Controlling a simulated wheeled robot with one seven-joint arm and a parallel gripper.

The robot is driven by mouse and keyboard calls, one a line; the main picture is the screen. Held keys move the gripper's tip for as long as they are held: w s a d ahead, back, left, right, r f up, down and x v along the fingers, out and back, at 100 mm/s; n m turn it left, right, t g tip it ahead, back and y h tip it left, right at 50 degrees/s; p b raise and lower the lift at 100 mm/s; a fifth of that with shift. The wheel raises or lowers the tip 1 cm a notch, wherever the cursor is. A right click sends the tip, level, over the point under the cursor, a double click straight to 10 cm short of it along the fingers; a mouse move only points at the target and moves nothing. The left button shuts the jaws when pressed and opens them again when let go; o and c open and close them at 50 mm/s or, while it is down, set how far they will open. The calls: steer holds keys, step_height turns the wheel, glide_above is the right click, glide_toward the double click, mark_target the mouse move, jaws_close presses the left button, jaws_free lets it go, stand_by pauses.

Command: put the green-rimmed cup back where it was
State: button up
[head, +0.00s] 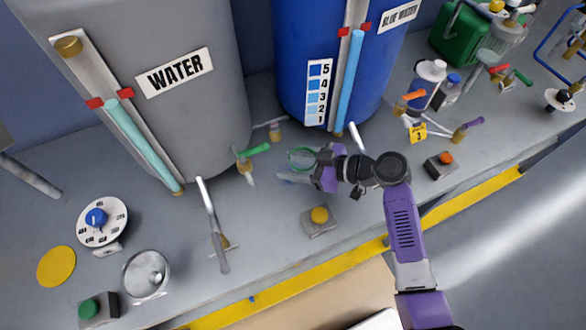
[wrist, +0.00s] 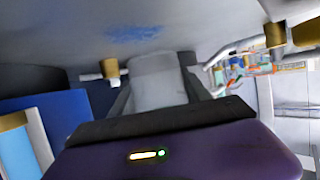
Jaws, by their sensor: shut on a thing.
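The green-rimmed cup (head: 301,156) is clear, and its rim shows as a thin green ring in the head view. My gripper (head: 300,170) is shut on the cup, reaching in from the right over the grey bench in front of the blue tank. My gripper partly hides the cup, and I cannot tell whether its base touches the bench. In the wrist view, a pale grey shape stands between the dark fingers (wrist: 155,95); I cannot make out the rim there.
A grey WATER tank (head: 210,120) and a BLUE WATER tank (head: 285,55) stand behind. A green-handled tap (head: 252,150) is left of the cup, a yellow button box (head: 318,220) in front. A metal bowl (head: 132,272), dial (head: 112,217) and yellow disc (head: 56,266) are at left.

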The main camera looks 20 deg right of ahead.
steer(key=shift+f, duration=1.9)
steer(key=shift+f, duration=0.15)
steer(key=o, duration=1.6)
steer(key=shift+r, duration=0.25)
steer(key=shift+s+d, duration=0.25)
steer(key=b+v, duration=0.1)
steer(key=v, duration=1)
steer(key=shift+s+d+r+b, duration=0.1)
steer(key=shift+r+b, duration=0.05)
steer(key=shift+b, duration=0.25)
